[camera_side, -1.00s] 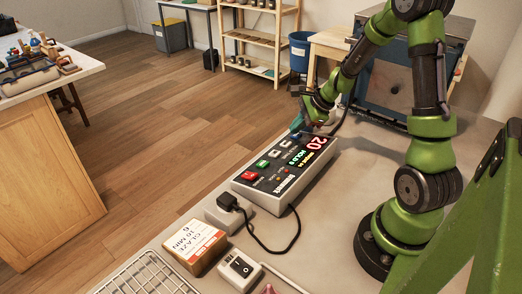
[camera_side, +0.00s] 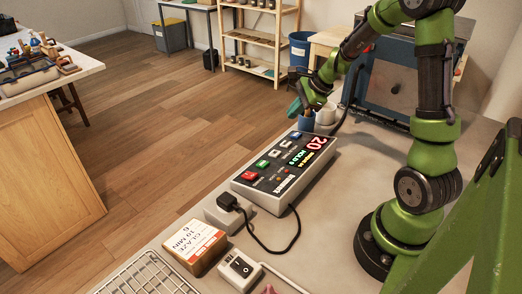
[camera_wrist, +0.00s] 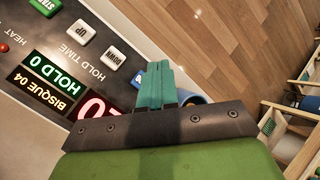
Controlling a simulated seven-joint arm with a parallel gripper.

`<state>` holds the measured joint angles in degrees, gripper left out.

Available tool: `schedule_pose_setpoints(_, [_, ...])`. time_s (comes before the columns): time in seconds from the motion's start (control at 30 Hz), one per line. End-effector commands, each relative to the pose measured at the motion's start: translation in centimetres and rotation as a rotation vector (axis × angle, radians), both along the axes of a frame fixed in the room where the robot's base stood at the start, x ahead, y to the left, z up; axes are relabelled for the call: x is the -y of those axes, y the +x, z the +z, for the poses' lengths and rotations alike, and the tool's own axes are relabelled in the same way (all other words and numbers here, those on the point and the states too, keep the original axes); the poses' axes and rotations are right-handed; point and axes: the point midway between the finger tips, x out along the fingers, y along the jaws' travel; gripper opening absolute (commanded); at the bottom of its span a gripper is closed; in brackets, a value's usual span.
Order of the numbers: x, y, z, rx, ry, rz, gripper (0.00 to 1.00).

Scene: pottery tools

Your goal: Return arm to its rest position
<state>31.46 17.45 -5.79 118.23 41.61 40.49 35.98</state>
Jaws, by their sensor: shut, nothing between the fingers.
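My gripper (camera_side: 294,108) is raised above the far end of the kiln controller, clear of its top. Its teal fingers are closed together with nothing between them, as the wrist view (camera_wrist: 157,70) also shows. The controller (camera_side: 285,168) is a grey sloped box with a black panel, coloured buttons and a lit display. In the wrist view its display (camera_wrist: 65,87) reads "HOLD 0" and "BISQUE 04"; the large digits beside them are partly hidden by my gripper. In the side view these digits read 20.
A blue cup (camera_side: 306,122) and a white cup (camera_side: 326,114) stand behind the controller, close below my gripper. The kiln (camera_side: 388,82) stands behind.

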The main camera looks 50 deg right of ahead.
Motion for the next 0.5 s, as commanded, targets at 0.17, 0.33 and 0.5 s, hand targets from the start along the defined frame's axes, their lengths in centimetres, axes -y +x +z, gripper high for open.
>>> schedule_pose_setpoints(0.17, [0.05,0.25,1.1,0.0,-0.001,-0.002,0.0])
schedule_pose_setpoints(0.33, [0.03,0.25,1.17,-0.001,0.0,-0.001,0.0])
schedule_pose_setpoints(0.5, [0.03,0.25,1.15,0.0,-0.003,0.004,0.0])
